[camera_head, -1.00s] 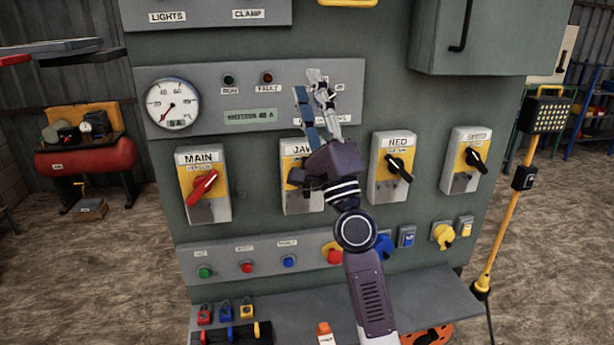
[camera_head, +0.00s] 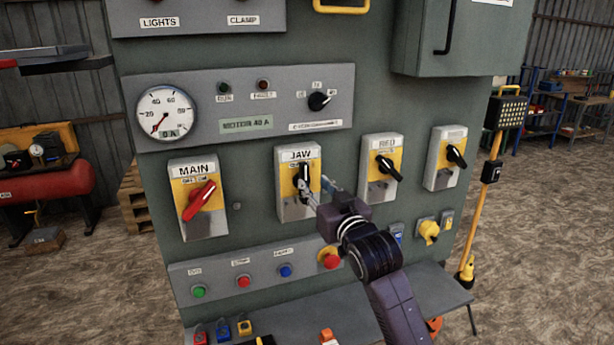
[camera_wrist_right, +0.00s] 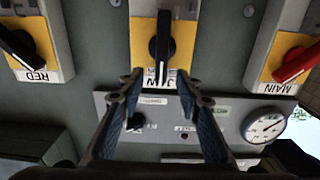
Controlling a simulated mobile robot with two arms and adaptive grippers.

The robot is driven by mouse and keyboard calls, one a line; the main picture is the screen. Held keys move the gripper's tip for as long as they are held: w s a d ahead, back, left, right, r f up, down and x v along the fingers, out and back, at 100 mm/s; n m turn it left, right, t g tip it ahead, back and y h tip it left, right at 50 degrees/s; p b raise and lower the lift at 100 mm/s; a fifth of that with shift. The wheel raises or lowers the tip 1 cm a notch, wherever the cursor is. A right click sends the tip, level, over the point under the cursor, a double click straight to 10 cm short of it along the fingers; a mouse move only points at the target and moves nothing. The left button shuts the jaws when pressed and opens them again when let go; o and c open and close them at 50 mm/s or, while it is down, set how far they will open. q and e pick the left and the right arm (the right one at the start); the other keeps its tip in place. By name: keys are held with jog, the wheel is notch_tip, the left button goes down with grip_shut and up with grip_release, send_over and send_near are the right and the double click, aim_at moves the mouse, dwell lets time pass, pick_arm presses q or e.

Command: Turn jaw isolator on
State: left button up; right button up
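The jaw isolator (camera_head: 298,206) is a grey and yellow box labelled JAW on the green panel. Its black handle (camera_head: 304,172) stands roughly upright in the head view. My right gripper (camera_head: 312,187) is in front of the lower part of this box, and its fingers partly cover it. In the right wrist view, the black handle (camera_wrist_right: 161,45) lies in line with the gap between the fingers of my right gripper (camera_wrist_right: 158,76). The fingers are apart, with nothing seen gripped; contact with the handle cannot be told. My left gripper is out of view.
The MAIN isolator (camera_head: 199,200) with a red handle is to the left. The RED isolator (camera_head: 381,168) and another isolator (camera_head: 446,158) are to the right. A push-button strip (camera_head: 262,268) and a shelf (camera_head: 330,318) are below. A gauge (camera_head: 165,112) is upper left.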

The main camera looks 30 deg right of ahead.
aim_at(306, 176)
jog(key=p+x, duration=0.1)
jog(key=x, duration=0.4)
jog(key=shift+a+r, duration=0.1)
jog(key=shift+a, duration=0.05)
jog(key=shift+w+p, duration=0.35)
jog(key=shift+w, duration=0.1)
jog(key=shift+c, duration=0.4)
grip_shut()
